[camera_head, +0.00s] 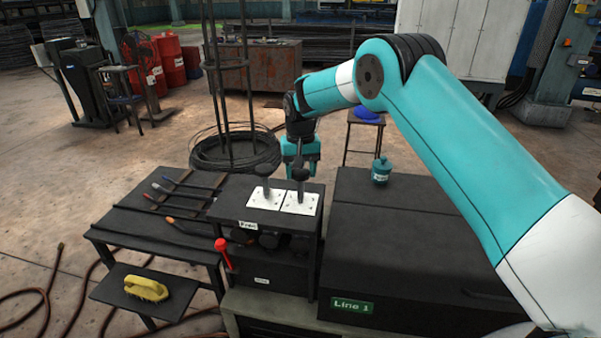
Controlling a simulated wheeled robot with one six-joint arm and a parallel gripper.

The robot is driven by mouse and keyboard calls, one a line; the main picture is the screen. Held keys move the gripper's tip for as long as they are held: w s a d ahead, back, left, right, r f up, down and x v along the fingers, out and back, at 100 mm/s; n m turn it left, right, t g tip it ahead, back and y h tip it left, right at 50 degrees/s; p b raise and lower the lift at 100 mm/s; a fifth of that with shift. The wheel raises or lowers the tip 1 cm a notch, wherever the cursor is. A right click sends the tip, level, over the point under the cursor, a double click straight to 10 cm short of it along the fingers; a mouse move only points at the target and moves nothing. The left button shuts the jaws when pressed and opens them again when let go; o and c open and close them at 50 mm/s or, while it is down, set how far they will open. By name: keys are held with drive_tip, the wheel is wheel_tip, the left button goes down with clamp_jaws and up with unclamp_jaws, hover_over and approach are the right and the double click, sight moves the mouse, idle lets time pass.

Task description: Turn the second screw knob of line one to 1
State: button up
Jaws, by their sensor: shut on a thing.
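The left plate (257,202) carries a dark upright screw knob (267,184). The right plate (308,204) carries the second screw knob (300,188), also dark and upright. My gripper (300,172) points down from above and is shut on the top of the second screw knob. The fingers hide part of the knob's head. The marks on the plates are too small to read, so the knob's setting cannot be told.
A red-handled lever (222,250) stands at the box's front left. A dark table (130,222) with several hand tools is to the left, and a yellow object (146,288) lies on a lower shelf. A teal canister (381,171) stands on the dark cabinet (400,225) at right.

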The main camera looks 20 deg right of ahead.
drive_tip(key=n, duration=0.5)
drive_tip(key=shift+n+b, duration=0.3)
drive_tip(key=shift+b, duration=0.05)
drive_tip(key=n, duration=0.5)
drive_tip(key=shift+r, duration=0.1)
drive_tip(key=o, duration=0.9)
wheel_tip(320, 180, up, 17)
drive_tip(key=b, duration=0.2)
drive_tip(key=shift+r+b, duration=0.15)
drive_tip(key=shift+b, duration=0.15)
